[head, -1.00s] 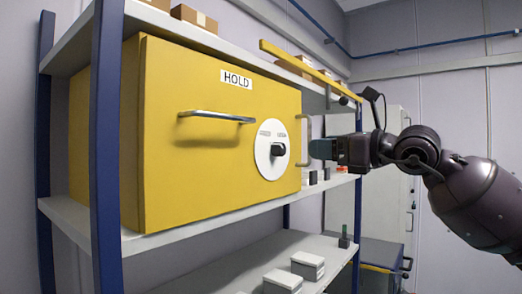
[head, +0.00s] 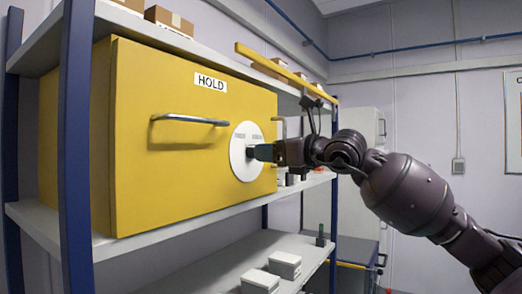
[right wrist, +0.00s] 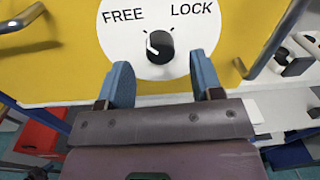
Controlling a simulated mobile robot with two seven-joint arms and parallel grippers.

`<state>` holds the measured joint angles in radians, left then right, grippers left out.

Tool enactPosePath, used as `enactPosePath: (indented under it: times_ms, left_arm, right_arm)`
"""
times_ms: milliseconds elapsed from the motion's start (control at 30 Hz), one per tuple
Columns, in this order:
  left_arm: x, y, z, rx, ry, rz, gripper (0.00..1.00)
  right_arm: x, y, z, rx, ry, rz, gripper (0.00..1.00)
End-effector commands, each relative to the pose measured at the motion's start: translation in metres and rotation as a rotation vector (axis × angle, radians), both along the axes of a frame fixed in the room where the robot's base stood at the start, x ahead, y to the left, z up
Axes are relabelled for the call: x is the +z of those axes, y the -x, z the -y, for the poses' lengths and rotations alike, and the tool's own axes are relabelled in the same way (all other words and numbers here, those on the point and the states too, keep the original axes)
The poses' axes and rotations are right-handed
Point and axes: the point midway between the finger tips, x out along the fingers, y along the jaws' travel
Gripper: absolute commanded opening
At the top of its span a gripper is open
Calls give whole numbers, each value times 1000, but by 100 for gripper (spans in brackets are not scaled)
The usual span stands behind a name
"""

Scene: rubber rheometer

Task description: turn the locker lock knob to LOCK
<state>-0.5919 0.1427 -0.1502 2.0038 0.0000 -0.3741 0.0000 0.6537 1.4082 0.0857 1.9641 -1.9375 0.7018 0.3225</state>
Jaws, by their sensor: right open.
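The yellow locker (head: 130,90) marked HOLD sits on a shelf in the head view, with a metal handle (head: 188,120) on its front. A white dial plate (head: 240,165) is at its right side. In the right wrist view the black knob (right wrist: 160,45) sits on the white plate (right wrist: 118,50), with FREE printed upper left and LOCK upper right; its white mark points up and left, towards FREE. My right gripper (right wrist: 165,85) is open, its two blue fingers below and to either side of the knob, apart from it. In the head view the right gripper (head: 262,152) hides the knob. My left gripper is not in view.
The locker stands between blue shelf posts (head: 77,150). Small white boxes (head: 284,265) lie on the lower shelf. Cardboard boxes (head: 170,19) and a yellow bar (head: 275,68) are above. A second metal handle (right wrist: 266,40) is right of the dial.

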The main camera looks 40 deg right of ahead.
Motion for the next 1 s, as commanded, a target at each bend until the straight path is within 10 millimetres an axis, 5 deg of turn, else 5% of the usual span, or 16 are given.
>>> enactPosePath:
  times_ms: [300, 733, 1000]
  left_arm:
    - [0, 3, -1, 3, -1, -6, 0]
    - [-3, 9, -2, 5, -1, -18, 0]
    - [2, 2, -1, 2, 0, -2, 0]
  right_arm:
    - [1, -24, -9, 0, -2, 2, 60]
    - [0, -29, -11, 0, 1, 0, 60]
    - [0, -29, -11, 0, 1, 0, 18]
